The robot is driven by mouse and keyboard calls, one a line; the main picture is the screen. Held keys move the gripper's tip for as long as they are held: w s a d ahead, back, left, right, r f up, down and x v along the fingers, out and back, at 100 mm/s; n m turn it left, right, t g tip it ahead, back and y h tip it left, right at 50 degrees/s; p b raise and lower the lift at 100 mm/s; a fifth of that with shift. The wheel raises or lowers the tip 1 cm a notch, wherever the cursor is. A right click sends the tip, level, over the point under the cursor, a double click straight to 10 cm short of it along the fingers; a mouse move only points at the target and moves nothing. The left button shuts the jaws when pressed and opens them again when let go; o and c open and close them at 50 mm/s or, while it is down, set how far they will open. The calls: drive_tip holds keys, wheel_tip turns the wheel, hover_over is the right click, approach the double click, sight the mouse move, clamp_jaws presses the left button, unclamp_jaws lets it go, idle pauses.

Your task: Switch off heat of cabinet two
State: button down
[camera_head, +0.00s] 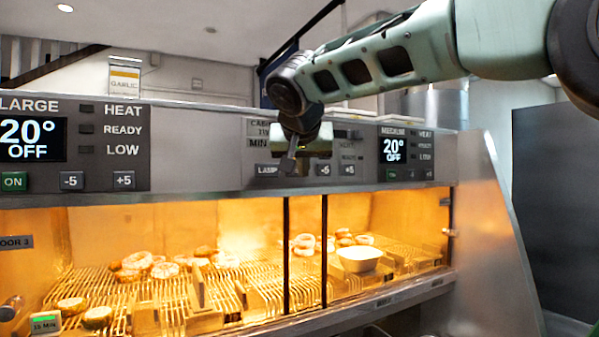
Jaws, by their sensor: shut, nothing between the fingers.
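The cabinet two control panel (257,132) is in the middle of the front fascia, and my gripper covers much of it. Its lettering is partly hidden; a lamp button (267,170) shows at its lower left, and small -5 and +5 buttons (347,170) at its lower right. The display and any heat button behind the gripper are hidden. My gripper (290,164) is shut and empty, in front of the panel near the row of buttons, just right of the lamp button. I cannot tell whether the fingertips touch the panel.
The large panel (75,150) at left reads 20° OFF with a green ON button (14,182). The medium panel (406,155) at right also reads 20° OFF. Below is a lit glass cabinet with wire racks, fried rings and a white bowl (358,259).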

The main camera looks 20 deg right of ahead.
drive_tip(key=shift+w, duration=0.1)
drive_tip(key=shift+w, duration=0.35)
drive_tip(key=shift+s, duration=0.15)
idle(0.4)
drive_tip(key=shift+s+b, duration=0.3)
drive_tip(key=shift+b, duration=0.25)
drive_tip(key=s+d+b, duration=0.1)
drive_tip(key=s+b, duration=0.3)
drive_tip(key=s, duration=0.2)
